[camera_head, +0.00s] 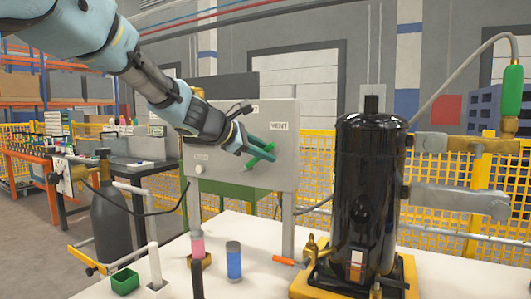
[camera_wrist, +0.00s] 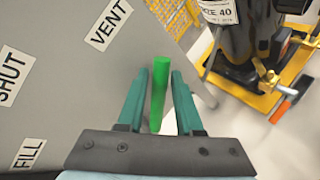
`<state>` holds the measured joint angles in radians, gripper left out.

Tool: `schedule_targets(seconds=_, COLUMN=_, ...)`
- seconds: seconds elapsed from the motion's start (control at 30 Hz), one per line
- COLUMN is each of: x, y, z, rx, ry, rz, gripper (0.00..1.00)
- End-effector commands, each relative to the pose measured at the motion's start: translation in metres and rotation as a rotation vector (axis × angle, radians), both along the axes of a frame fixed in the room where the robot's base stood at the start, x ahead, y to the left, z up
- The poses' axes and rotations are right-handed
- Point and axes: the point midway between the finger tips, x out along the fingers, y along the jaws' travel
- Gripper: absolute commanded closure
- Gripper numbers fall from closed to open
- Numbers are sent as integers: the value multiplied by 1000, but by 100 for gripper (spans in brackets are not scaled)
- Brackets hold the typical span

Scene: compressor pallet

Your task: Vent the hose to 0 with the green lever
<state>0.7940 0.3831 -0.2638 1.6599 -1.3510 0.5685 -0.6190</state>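The green lever (camera_wrist: 158,98) stands between the two teal fingers of my gripper (camera_wrist: 160,92) in the wrist view, with a visible gap on each side. In the head view my gripper (camera_head: 262,148) is at the grey panel (camera_head: 228,178), and the green lever (camera_head: 262,160) shows partly behind the fingers. The VENT label (camera_head: 278,126) is at the panel's upper right. The wrist view shows the VENT label (camera_wrist: 108,24), the SHUT label (camera_wrist: 14,76) and the FILL label (camera_wrist: 29,154). I cannot make out a pressure reading. The lever's pivot is hard to see.
A black compressor (camera_head: 368,190) on a yellow base stands right of the panel on the white table (camera_head: 225,280). A pink canister (camera_head: 198,244) and a blue canister (camera_head: 234,262) stand in front. A grey cylinder (camera_head: 112,230) is at the left.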

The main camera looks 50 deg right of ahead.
Motion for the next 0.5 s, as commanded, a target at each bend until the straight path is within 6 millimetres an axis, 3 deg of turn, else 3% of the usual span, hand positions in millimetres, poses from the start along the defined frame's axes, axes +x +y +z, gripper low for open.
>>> schedule_targets(seconds=0.5, x=13, y=79, z=37, rx=0, ry=-3, rz=3, gripper=65)
